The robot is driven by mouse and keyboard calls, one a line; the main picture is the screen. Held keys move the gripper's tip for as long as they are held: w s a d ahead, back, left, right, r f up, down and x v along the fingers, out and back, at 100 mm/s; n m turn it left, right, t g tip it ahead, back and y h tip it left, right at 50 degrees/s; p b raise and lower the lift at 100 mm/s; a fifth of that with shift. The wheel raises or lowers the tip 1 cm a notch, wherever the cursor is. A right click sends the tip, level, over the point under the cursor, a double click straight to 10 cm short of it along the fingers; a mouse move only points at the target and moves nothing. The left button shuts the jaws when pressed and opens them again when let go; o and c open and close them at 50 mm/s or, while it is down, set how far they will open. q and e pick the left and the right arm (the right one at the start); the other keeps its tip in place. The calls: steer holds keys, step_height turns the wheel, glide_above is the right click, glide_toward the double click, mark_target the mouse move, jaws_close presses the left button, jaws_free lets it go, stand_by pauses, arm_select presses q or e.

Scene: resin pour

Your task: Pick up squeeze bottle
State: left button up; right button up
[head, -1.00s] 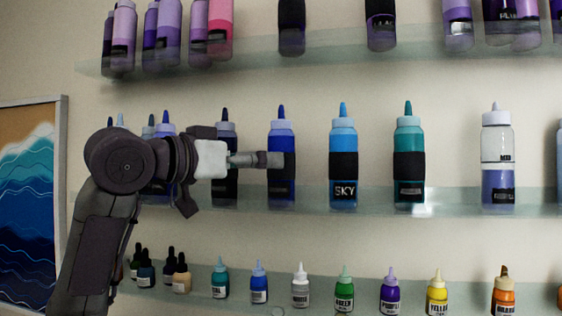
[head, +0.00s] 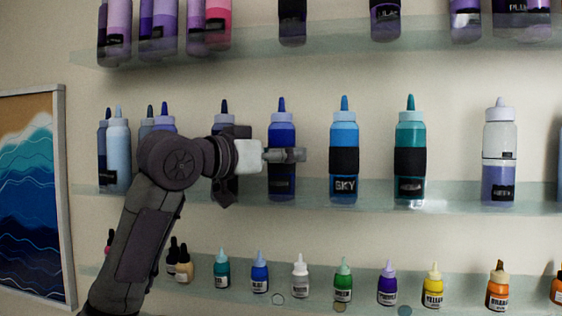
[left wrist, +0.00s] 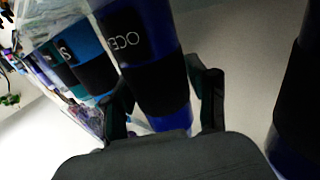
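A dark blue squeeze bottle (head: 282,138) with a black band stands upright on the middle glass shelf. In the left wrist view it shows lettering "OCE" (left wrist: 150,62). My left gripper (head: 286,155) is in front of this bottle at band height. In the left wrist view its fingers (left wrist: 163,88) are spread, one on each side of the bottle, with a visible gap at the right finger. The gripper hides part of the bottle's band. My right gripper is in neither view.
A light blue "SKY" bottle (head: 344,135) and a teal bottle (head: 410,132) stand to the right on the middle shelf (head: 460,200). A darker bottle (head: 223,120) stands close on the left. Small paint bottles line the lower shelf; larger ones stand above.

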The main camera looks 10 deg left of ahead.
mark_target(281, 112)
arm_select(q)
steer(key=c, duration=0.8)
steer(key=shift+r, duration=0.1)
steer(key=shift+s+r+b, duration=0.1)
steer(key=shift+r+b, duration=0.05)
steer(key=shift+b, duration=0.15)
step_height(281, 112, up, 7)
steer(key=shift+s+d+b, duration=0.1)
steer(key=shift+b, duration=0.45)
steer(key=shift+s+f+b, duration=0.2)
steer(key=shift+s+b, duration=3.25)
steer(key=shift+s, duration=6.35)
